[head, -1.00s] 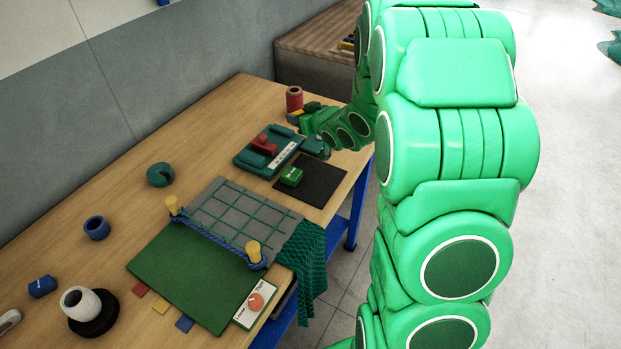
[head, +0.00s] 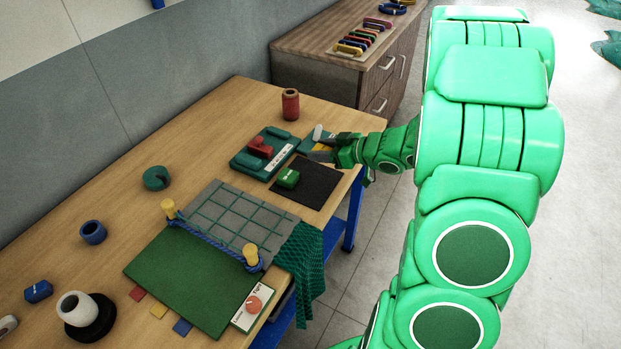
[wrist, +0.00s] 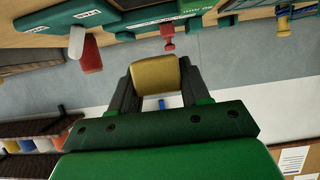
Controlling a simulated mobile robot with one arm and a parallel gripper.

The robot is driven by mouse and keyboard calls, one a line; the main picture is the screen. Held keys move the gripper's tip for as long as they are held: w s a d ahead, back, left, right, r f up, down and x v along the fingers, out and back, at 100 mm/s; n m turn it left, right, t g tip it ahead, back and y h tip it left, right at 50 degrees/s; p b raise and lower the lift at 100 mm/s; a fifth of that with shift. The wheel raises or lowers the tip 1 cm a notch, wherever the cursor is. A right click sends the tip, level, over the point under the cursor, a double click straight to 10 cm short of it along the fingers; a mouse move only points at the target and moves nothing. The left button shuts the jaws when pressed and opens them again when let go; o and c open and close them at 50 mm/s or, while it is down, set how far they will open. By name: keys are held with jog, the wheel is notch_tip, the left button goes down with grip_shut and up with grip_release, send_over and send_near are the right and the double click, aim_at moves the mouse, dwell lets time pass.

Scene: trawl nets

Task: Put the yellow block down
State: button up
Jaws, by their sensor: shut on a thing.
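My gripper (wrist: 155,90) is shut on the yellow block (wrist: 154,76) in the wrist view, with one dark finger on each side of it. In the wrist view the table edge lies along the top, apart from the block in the picture. In the head view my gripper (head: 322,148) is over the far right part of the wooden table (head: 215,115), beside the dark mat (head: 318,190). The block is mostly hidden there by the gripper. A green block (head: 288,179) sits on the dark mat.
A teal tool with a red handle (head: 260,147) lies left of the dark mat. A red spool (head: 290,104) stands behind it. A grey net panel with yellow posts (head: 168,208) and a green mat (head: 190,280) fill the near table. A cabinet (head: 345,60) stands beyond.

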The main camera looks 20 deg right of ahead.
aim_at(322, 178)
jog(key=shift+f, duration=3.95)
jog(key=o, duration=1.1)
jog(key=shift+f, duration=0.1)
jog(key=shift+c, duration=0.2)
jog(key=v, duration=1.2)
